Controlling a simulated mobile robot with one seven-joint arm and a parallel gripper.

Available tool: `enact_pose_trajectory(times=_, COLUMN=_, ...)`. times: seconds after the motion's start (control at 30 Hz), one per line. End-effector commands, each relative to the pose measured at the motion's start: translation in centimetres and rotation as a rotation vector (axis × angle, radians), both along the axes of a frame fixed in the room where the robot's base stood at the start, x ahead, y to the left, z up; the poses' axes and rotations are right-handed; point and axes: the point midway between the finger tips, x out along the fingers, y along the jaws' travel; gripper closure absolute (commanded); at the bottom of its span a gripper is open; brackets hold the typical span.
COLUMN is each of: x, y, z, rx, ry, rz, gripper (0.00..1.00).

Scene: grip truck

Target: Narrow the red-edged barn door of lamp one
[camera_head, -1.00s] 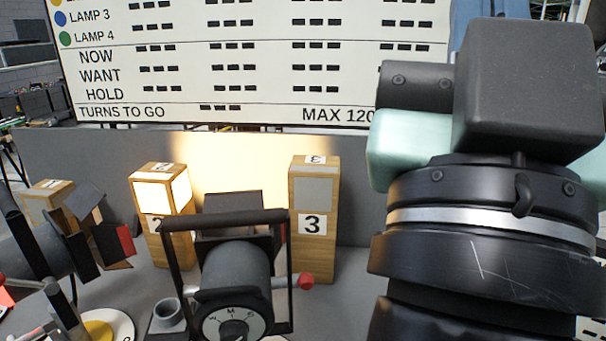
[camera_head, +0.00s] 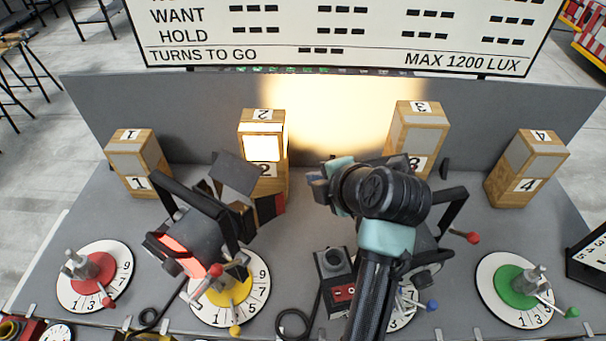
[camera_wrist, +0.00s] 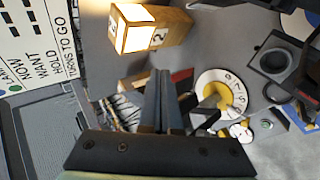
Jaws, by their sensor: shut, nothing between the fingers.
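A black lamp (camera_head: 190,235) in a black yoke stands at centre left, beside the yellow dial; I cannot read a number on it. Its dark barn doors (camera_head: 234,176) face the wooden blocks. The red-edged door (camera_head: 269,208) hangs at their right side, below block 2; it also shows in the wrist view (camera_wrist: 182,76), just beyond the fingers. My gripper (camera_head: 318,186) reaches left, to the right of the doors and apart from them in the head view. In the wrist view its fingers (camera_wrist: 164,76) are together and empty. Their exact gap to the door is unclear.
Wooden block 2 (camera_head: 263,145) stands behind the doors with its face lit. Block 3 (camera_head: 420,135) is behind my arm. A second lamp (camera_head: 425,250) is partly hidden by my arm. Red (camera_head: 92,272), yellow (camera_head: 228,290) and green (camera_head: 515,287) dials line the front.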

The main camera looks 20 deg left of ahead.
Motion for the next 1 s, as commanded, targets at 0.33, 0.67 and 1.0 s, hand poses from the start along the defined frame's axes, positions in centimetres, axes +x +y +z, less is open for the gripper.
enact_pose_trajectory(times=0.33, x=-4.0, y=1.4, z=-3.0, rx=-0.110, ry=0.048, rz=0.357, gripper=1.00)
enact_pose_trajectory(times=0.67, x=-3.1, y=3.2, z=-5.5, rx=-0.114, ry=0.046, rz=0.361, gripper=1.00)
enact_pose_trajectory(times=1.0, x=-1.9, y=5.5, z=-8.6, rx=-0.114, ry=0.043, rz=0.360, gripper=1.00)
